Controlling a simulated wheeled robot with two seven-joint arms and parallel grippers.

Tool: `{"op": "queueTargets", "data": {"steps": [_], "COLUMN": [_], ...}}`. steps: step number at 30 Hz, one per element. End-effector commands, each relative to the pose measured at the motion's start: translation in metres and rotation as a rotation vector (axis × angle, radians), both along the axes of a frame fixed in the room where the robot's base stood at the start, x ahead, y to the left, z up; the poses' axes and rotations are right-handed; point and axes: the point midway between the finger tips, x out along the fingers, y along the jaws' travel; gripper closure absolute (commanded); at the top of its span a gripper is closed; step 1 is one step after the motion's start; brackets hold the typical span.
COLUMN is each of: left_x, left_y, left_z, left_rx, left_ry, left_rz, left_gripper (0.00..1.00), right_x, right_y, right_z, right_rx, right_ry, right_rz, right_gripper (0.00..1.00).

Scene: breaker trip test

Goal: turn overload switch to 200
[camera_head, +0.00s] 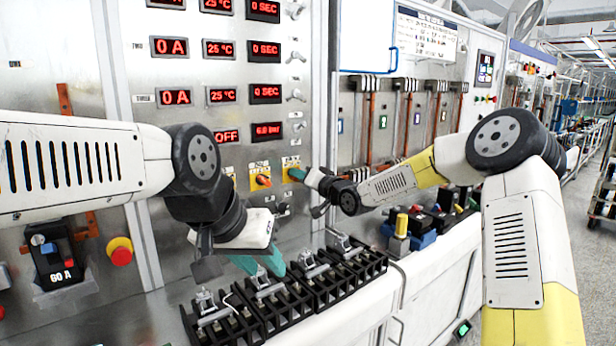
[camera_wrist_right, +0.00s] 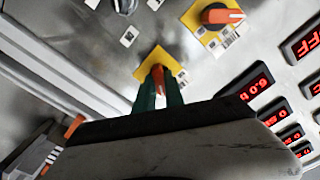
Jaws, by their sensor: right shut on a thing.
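The overload switch is an orange rotary knob on a yellow plate; the frames do not let me read its labels. In the wrist view the knob (camera_wrist_right: 158,73) stands between the two green fingers of my right gripper (camera_wrist_right: 159,92), which is shut on it. In the head view my right gripper (camera_head: 299,174) reaches from the right to the right-hand yellow plate (camera_head: 290,161), hiding the knob there. My left gripper (camera_head: 260,264) is lower, fingers apart and empty, pointing down above the black terminal row.
A second orange knob (camera_head: 263,181) on a yellow plate is just left; it also shows in the wrist view (camera_wrist_right: 222,16). Red displays (camera_head: 265,132) are above. Black clamp blocks (camera_head: 325,285) line the bench below. A red emergency button (camera_head: 120,252) is at left.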

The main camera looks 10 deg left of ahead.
Motion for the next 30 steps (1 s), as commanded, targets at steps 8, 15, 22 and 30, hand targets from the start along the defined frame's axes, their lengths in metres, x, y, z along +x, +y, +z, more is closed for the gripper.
{"op": "queueTargets", "data": {"steps": [8,15,22,30], "left_x": [0.0,0.0,0.0,0.0], "left_y": [0.0,0.0,0.0,0.0], "left_z": [0.0,0.0,0.0,0.0], "left_rx": [0.0,0.0,0.0,0.0], "left_ry": [0.0,0.0,0.0,0.0], "left_rz": [0.0,0.0,0.0,0.0], "left_gripper": [0.64,0.64,0.64,0.64], "right_x": [0.0002,0.0003,0.0004,0.0004], "right_y": [-0.0008,-0.0011,-0.001,-0.0009], "right_z": [-0.0015,-0.0016,-0.0017,-0.0016], "right_rx": [0.089,0.118,0.121,0.121], "right_ry": [0.094,0.122,0.125,0.125], "right_rz": [0.0,-0.001,-0.002,-0.001], "right_gripper": [1.0,1.0,1.0,0.67]}}
